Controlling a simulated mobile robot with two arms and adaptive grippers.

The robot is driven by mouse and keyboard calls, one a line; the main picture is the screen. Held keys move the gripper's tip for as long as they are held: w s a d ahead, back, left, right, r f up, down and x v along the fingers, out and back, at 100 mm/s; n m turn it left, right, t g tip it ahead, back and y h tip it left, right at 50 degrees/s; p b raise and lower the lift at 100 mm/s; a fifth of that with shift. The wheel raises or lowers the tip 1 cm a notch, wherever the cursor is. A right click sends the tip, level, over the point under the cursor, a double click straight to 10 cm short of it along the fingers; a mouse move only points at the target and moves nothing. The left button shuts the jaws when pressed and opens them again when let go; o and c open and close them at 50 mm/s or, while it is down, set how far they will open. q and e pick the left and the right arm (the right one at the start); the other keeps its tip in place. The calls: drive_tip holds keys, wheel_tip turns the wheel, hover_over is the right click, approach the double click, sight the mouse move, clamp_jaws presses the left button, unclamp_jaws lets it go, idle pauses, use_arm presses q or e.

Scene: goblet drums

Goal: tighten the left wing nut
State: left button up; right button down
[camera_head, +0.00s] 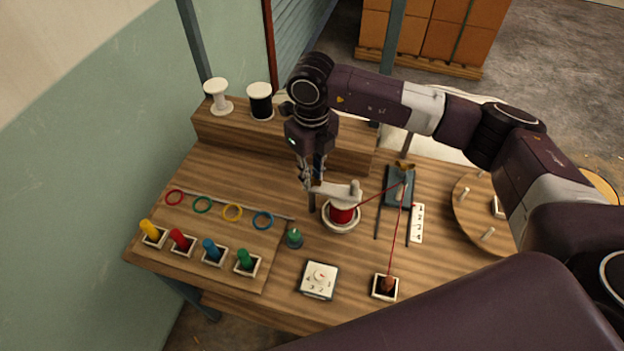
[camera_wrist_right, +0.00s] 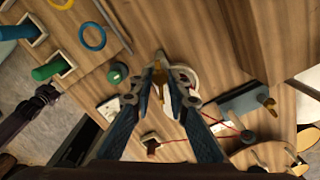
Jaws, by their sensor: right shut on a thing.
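My right gripper (camera_head: 313,190) points down over the middle of the bench, at the left side of the red thread spool (camera_head: 342,213). In the right wrist view its fingertips (camera_wrist_right: 161,70) are closed around a narrow brass piece, which looks like the left wing nut (camera_wrist_right: 158,76). The fingers hide most of it, and the head view does not show it clearly. Another brass wing nut (camera_head: 404,165) sits atop the blue-grey block to the right; it also shows in the wrist view (camera_wrist_right: 270,105). A dark part, possibly my left gripper (camera_wrist_right: 42,98), shows at the wrist view's left; its jaws are unclear.
A red thread runs from the spool over the blue-grey block (camera_head: 399,188) to a weight in a small box (camera_head: 386,288). A numbered dial box (camera_head: 319,280) and green knob (camera_head: 294,238) stand in front. Coloured pegs and rings lie left; two spools (camera_head: 260,101) stand behind.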

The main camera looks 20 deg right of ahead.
drive_tip(key=m+b, duration=0.3)
drive_tip(key=m, duration=0.2)
drive_tip(key=shift+w+m, duration=0.1)
drive_tip(key=shift+m, duration=0.2)
drive_tip(key=m+b, duration=0.2)
drive_tip(key=m, duration=0.3)
drive_tip(key=m+b, duration=0.1)
drive_tip(key=m, duration=0.4)
drive_tip(key=shift+r+m+b, duration=0.15)
drive_tip(key=shift+m+b, duration=0.2)
drive_tip(key=shift+m, duration=0.05)
drive_tip(key=m, duration=0.2)
drive_tip(key=shift+m, duration=0.4)
drive_tip(key=m, duration=0.3)
drive_tip(key=shift+m, duration=0.3)
drive_tip(key=shift+r+m, duration=0.1)
drive_tip(key=shift+m, duration=0.8)
drive_tip(key=shift+r+m+p, duration=0.1)
drive_tip(key=shift+m+p, duration=0.25)
drive_tip(key=shift+m, duration=0.15)
drive_tip(key=m+p, duration=0.3)
drive_tip(key=p, duration=0.4)
drive_tip(key=shift+r+m, duration=0.1)
drive_tip(key=shift+m, duration=0.3)
drive_tip(key=shift+f+m+p, duration=0.2)
drive_tip(key=shift+m+p, duration=0.2)
drive_tip(key=shift+p, duration=0.65)
